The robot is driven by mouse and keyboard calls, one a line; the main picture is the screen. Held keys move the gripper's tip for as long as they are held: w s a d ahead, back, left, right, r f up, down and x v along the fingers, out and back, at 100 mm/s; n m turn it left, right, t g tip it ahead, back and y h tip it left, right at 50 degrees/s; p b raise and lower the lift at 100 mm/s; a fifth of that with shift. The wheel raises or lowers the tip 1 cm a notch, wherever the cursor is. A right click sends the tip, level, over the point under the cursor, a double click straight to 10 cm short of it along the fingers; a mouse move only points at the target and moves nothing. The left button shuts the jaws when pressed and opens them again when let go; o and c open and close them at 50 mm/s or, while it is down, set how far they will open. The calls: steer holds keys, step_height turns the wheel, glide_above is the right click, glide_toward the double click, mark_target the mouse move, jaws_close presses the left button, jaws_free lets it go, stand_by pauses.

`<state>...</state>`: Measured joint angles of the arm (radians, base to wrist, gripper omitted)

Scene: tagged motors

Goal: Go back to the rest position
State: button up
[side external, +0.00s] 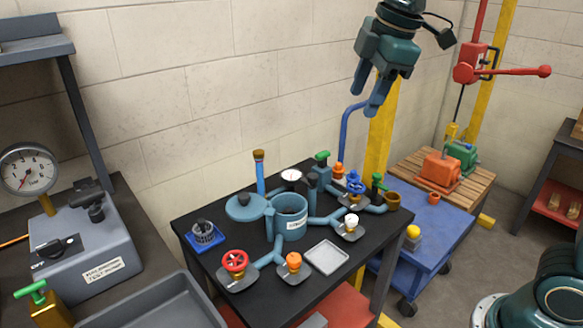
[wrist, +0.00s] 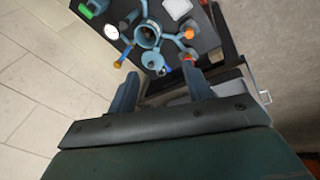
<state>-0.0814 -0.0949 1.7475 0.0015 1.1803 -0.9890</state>
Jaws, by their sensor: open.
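My gripper (side external: 374,96) hangs high above the far right of the dark table, near the yellow post. Its two fingers are apart with nothing between them. In the wrist view the gripper (wrist: 166,88) shows both fingers spread, with the table beyond. Two tagged motors, one orange-red (side external: 441,170) and one green (side external: 463,155), stand on a wooden pallet (side external: 408,166) at the right. My gripper is well clear of them and touches nothing.
The dark table (side external: 190,222) holds a blue pot (side external: 290,222) with pipes, a red valve wheel (side external: 235,262) and a small grey tray (side external: 327,257). A blue cart (side external: 425,238) stands to its right. A gauge (side external: 27,170) is at far left.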

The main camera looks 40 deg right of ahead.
steer(key=s+d+f+m+t, duration=0.1)
steer(key=s+f+m, duration=0.3)
steer(key=s, duration=0.5)
steer(key=s+d+f+m+t, duration=0.1)
steer(key=s+d+f+m, duration=0.1)
steer(key=s+f+m, duration=0.3)
steer(key=s+m, duration=0.3)
steer(key=s, duration=0.2)
steer(key=shift+f, duration=0.3)
